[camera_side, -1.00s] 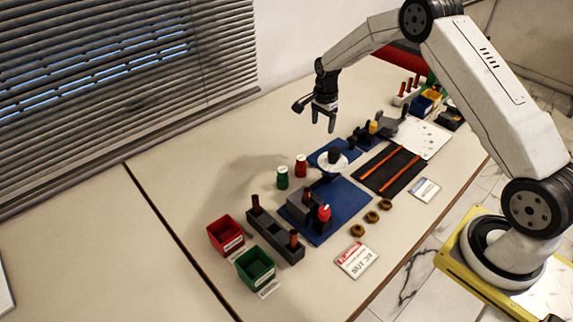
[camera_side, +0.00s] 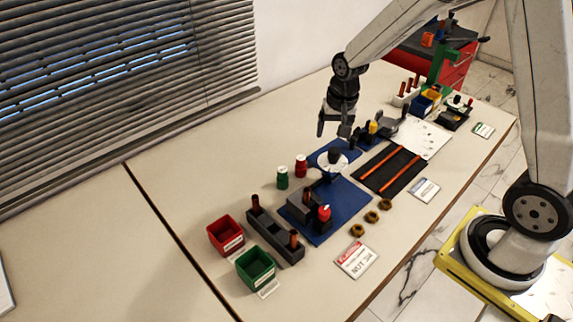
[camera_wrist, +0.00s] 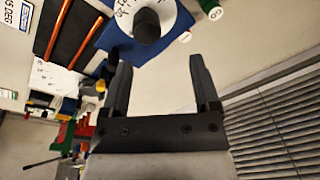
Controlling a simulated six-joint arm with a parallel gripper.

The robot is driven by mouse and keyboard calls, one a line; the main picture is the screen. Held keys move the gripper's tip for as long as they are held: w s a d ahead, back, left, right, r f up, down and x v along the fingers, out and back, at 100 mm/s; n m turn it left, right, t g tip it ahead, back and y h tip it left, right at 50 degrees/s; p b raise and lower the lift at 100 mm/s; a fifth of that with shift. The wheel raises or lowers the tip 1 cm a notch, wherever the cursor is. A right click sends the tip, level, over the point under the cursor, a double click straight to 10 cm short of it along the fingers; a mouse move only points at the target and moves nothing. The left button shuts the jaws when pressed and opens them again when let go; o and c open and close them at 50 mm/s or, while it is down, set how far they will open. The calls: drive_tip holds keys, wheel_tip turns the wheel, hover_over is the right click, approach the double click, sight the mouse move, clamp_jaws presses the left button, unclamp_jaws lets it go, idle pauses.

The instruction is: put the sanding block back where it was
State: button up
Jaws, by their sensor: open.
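My gripper (camera_side: 334,131) is open, fingers pointing down, above the bench near the round white dial (camera_side: 332,159). In the wrist view my gripper (camera_wrist: 160,65) has nothing between its fingers, and the dial (camera_wrist: 170,12) with its black knob shows beyond the tips. I cannot tell for sure which thing is the sanding block. A dark grey block-like piece (camera_side: 391,123) sits near the small yellow piece (camera_side: 373,127) to the right of my gripper. Another grey block (camera_side: 298,206) stands on the blue mat (camera_side: 345,212).
Red (camera_side: 226,236) and green (camera_side: 256,268) bins stand at front left, beside a grey rack (camera_side: 272,236) with brown pegs. A black mat (camera_side: 391,171) bears two orange rods. The bench's left part is clear.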

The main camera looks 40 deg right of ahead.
drive_tip(key=s+a+n, duration=0.2)
drive_tip(key=s+n, duration=0.1)
drive_tip(key=s, duration=0.3)
drive_tip(key=s+a+r+n+t, duration=0.1)
drive_tip(key=s+a+n, duration=0.1)
drive_tip(key=s+n, duration=0.2)
drive_tip(key=s, duration=0.3)
drive_tip(key=shift+s+a+r+n, duration=0.2)
drive_tip(key=shift+a+r+n, duration=0.1)
drive_tip(key=shift+a, duration=0.1)
drive_tip(key=shift+w, duration=0.15)
idle(0.3)
